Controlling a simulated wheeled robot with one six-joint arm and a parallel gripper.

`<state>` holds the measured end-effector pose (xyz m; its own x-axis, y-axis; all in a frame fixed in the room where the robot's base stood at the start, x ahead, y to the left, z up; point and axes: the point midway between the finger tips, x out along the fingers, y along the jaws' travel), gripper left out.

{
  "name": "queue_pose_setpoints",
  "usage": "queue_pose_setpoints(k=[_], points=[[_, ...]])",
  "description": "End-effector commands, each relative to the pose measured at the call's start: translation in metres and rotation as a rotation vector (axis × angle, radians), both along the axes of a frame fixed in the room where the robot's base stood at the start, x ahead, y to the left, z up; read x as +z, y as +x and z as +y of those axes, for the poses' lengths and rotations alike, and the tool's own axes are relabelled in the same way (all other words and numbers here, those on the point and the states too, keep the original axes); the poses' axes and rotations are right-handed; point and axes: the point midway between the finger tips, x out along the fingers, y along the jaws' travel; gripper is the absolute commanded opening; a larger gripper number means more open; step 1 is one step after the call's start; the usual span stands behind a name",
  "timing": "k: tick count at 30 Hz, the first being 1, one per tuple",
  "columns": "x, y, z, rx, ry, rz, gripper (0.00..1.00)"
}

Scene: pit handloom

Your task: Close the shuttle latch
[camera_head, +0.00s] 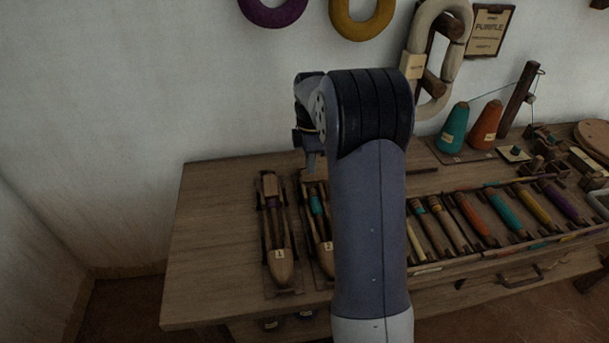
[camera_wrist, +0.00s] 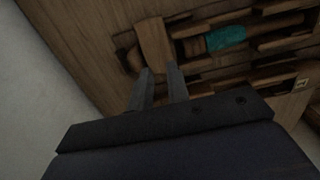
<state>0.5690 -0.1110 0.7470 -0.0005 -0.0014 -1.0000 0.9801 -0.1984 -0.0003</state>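Two wooden shuttles lie on the bench: shuttle 1 (camera_head: 281,262) with a purple bobbin, and shuttle 2 (camera_head: 324,255) with a teal bobbin (camera_wrist: 226,38), partly hidden by my arm in the head view. In the wrist view, a pale wooden piece (camera_wrist: 155,45) stands out at the near end of the teal-bobbin shuttle; it may be the latch, but I cannot be sure.
The bench (camera_head: 215,235) is bare to the left of the shuttles. A rack of coloured bobbins (camera_head: 470,220) lies to the right. Teal (camera_head: 454,130) and orange (camera_head: 486,126) thread cones stand behind. The wall (camera_head: 120,90) is close behind the bench.

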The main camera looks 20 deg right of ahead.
Motion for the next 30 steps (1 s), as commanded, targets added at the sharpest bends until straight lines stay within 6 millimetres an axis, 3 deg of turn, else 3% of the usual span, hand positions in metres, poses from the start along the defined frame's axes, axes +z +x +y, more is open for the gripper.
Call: queue_pose_setpoints(k=[3, 9, 19, 25, 30], points=[[-0.022, -0.001, 0.0, -0.001, 0.0, 0.002, 0.17], [-0.04, -0.001, 0.0, 0.0, 0.0, 0.002, 0.17], [-0.042, 0.0, 0.0, 0.0, 0.0, 0.0, 0.17], [-0.042, 0.0, 0.0, 0.0, 0.0, 0.0, 0.0], [-0.042, 0.0, 0.0, 0.0, 0.0, 0.0, 0.0]])
